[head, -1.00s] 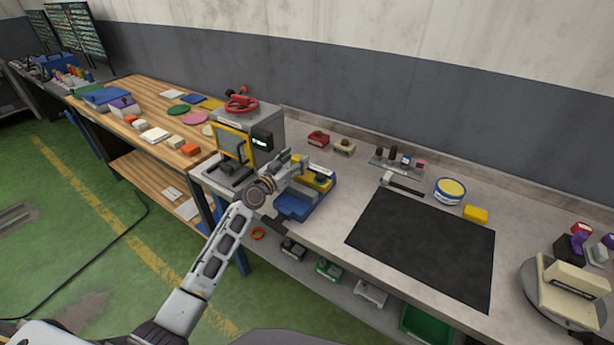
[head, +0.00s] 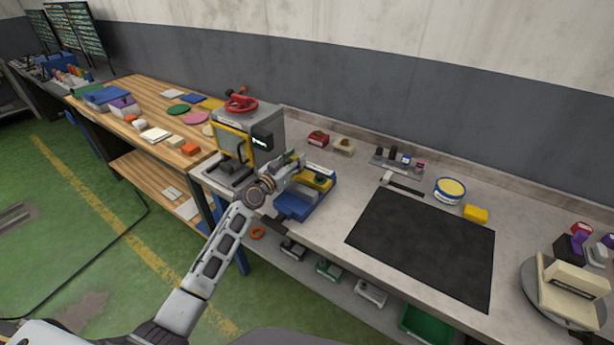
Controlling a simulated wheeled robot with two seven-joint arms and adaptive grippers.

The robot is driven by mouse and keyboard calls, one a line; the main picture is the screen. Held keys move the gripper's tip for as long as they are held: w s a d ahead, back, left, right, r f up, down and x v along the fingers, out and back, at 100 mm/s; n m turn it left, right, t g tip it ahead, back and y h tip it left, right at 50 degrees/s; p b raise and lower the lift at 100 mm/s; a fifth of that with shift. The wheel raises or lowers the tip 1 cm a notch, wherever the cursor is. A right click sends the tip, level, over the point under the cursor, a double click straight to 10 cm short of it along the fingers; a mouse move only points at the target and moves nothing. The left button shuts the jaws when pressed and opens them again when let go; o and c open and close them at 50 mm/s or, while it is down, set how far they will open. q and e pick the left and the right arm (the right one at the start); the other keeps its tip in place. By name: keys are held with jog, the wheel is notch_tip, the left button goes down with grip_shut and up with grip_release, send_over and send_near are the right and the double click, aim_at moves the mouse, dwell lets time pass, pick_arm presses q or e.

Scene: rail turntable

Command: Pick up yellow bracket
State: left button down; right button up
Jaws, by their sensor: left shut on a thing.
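The yellow bracket (head: 319,182) is at the blue tray (head: 295,208) on the grey bench, left of the black mat. My left gripper (head: 299,170) is over the tray, shut on the bracket at its left part. The gripper hides part of the bracket, and I cannot tell whether the bracket is clear of the tray. My right gripper is not in view.
A grey machine with a red handwheel (head: 238,104) stands close behind my left gripper. The black mat (head: 425,245) is bare. A yellow block (head: 475,214), a round yellow-topped tin (head: 449,190) and a turntable (head: 565,295) are to the right.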

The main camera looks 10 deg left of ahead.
pick_arm(q)
jog(key=shift+r, duration=0.2)
jog(key=shift+r, duration=0.8)
notch_tip(320, 180, up, 26)
jog(key=p, duration=0.1)
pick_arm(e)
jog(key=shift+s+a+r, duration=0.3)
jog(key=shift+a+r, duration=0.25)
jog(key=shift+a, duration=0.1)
pick_arm(q)
jog(key=shift+r, duration=0.1)
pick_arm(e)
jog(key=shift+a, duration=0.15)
